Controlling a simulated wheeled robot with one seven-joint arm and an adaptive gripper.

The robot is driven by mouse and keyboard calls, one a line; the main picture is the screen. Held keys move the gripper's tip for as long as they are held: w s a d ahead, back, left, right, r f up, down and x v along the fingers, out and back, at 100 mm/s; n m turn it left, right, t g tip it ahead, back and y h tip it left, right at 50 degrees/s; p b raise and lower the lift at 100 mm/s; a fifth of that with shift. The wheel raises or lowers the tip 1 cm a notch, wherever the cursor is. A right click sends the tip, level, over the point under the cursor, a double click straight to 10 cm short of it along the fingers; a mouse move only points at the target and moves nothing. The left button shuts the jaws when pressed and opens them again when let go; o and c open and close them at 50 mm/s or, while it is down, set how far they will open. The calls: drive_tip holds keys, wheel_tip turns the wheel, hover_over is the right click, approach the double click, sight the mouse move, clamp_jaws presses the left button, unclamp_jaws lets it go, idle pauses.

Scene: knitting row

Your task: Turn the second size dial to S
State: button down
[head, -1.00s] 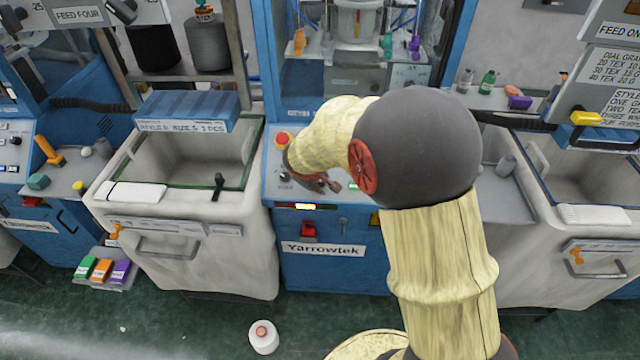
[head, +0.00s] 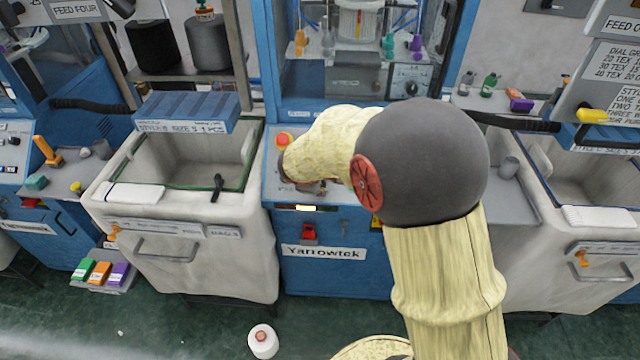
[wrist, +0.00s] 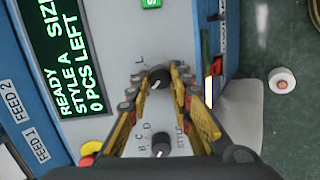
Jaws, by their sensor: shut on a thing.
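In the wrist view, the black size dial (wrist: 158,76) with a white pointer mark stands on the grey control panel (wrist: 100,100). An L is printed near its upper left; its other marks are hidden by my fingers. My gripper (wrist: 160,84) has one finger on each side of this dial and is shut on it. In the head view my arm hides most of the gripper and the dial, over the panel of the middle blue Yarrowtek machine (head: 322,275). The green display (wrist: 65,60) reads READY, STYLE A, 0 PCS LEFT; its size value is cut off.
A second black dial, the style dial (wrist: 160,151), sits close by with letters around it. A red button on yellow (wrist: 88,159) is at the panel's lower left. Fabric bins (head: 180,240) flank the machine. A white cone (head: 263,341) stands on the floor.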

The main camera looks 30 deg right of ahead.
drive_tip(key=c, duration=1.6)
unclamp_jaws()
drive_tip(key=v, duration=1.2)
